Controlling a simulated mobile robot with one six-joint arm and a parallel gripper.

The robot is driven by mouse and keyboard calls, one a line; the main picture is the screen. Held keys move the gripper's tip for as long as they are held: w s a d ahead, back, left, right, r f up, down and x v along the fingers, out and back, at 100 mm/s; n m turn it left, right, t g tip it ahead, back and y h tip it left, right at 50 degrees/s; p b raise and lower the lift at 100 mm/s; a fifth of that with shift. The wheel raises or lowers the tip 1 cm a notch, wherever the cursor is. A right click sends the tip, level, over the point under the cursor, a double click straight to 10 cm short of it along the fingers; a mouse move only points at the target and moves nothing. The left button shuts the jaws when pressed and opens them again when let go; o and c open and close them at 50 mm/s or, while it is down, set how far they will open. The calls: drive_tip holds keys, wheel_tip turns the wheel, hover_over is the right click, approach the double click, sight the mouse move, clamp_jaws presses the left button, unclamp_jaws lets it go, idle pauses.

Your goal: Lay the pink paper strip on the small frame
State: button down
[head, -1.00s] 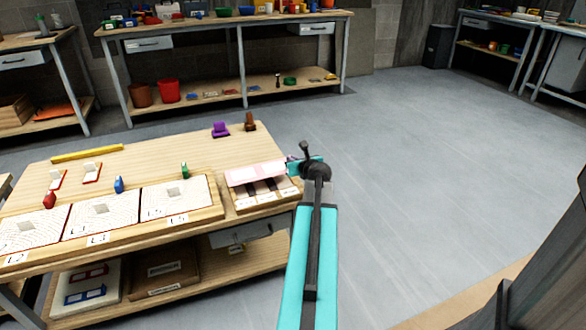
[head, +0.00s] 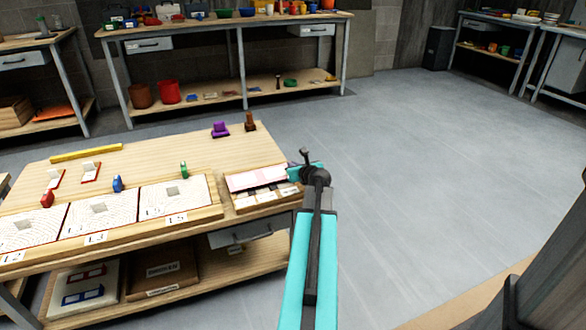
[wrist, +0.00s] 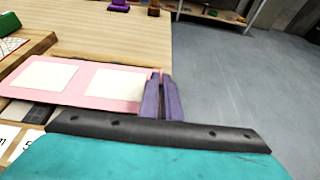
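The pink paper strip (wrist: 82,98) has two pale cream rectangles on it. In the head view the strip (head: 270,177) lies flat along the back part of a small wooden frame (head: 235,207) at the table's right end. Dark pieces and white cards show along the frame's front. I cannot tell whether the strip touches the frame or is just above it. My gripper (wrist: 161,80) has its two purple fingers close together at the strip's right end and appears shut on it. The fingertips are hard to see in the head view.
Three white panels with square openings, one of them here (head: 100,222), stand left of the frame. Red, blue and green (head: 184,170) knobbed pieces stand by them. A purple piece (head: 220,130) and a brown piece (head: 250,122) stand at the back. The floor to the right is clear.

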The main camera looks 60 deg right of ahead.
drive_tip(key=shift+f, duration=0.55)
drive_tip(key=c, duration=2)
unclamp_jaws()
drive_tip(key=shift+r, duration=0.15)
drive_tip(key=shift+r, duration=0.55)
drive_tip(key=shift+p+v, duration=1.1)
drive_tip(key=shift+v, duration=4.85)
